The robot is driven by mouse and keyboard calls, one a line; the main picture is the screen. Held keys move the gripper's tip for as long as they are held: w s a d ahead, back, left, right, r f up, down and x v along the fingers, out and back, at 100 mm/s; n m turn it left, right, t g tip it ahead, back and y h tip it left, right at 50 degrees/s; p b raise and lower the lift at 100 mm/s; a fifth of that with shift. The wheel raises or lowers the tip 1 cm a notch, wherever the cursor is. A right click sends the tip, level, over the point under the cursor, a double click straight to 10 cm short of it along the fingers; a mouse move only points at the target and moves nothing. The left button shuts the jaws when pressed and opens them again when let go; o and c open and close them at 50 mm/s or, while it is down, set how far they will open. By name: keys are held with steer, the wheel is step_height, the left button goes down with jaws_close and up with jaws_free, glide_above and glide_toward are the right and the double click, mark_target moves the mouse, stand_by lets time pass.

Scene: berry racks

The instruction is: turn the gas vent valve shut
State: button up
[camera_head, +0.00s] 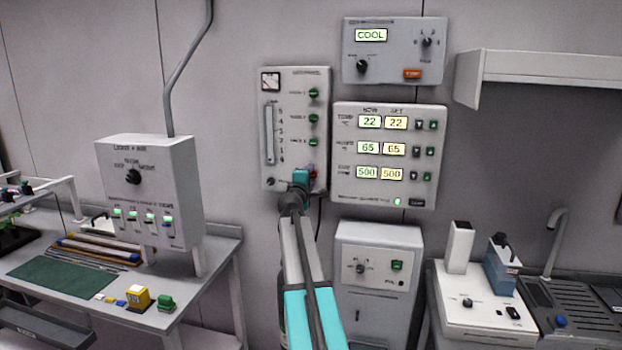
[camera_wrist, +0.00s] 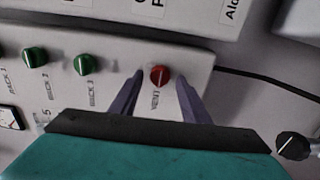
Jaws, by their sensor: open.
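The gas vent valve is a red round knob (camera_wrist: 160,75) labelled VENT, on the lower part of the grey gas panel (camera_head: 295,80). In the wrist view its pale line points roughly along the direction between my fingers. My gripper (camera_wrist: 160,95) is open, with one dark finger on each side of the knob and a visible gap to each. I cannot tell how far the fingertips are from the panel face. In the head view my gripper (camera_head: 303,176) is at the panel's lower right and hides most of the knob.
Several green rack knobs (camera_wrist: 86,64) sit on the same panel in line with the vent knob. A climate display box (camera_head: 390,150) stands close to the right. A grey cabinet (camera_head: 378,260) is below right, and a control box (camera_head: 150,190) is at left above a bench.

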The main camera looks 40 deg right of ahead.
steer(key=b+v, duration=0.3)
steer(key=v, duration=1)
steer(key=shift+s+a, duration=0.25)
steer(key=shift+a, duration=0.1)
stand_by(0.6)
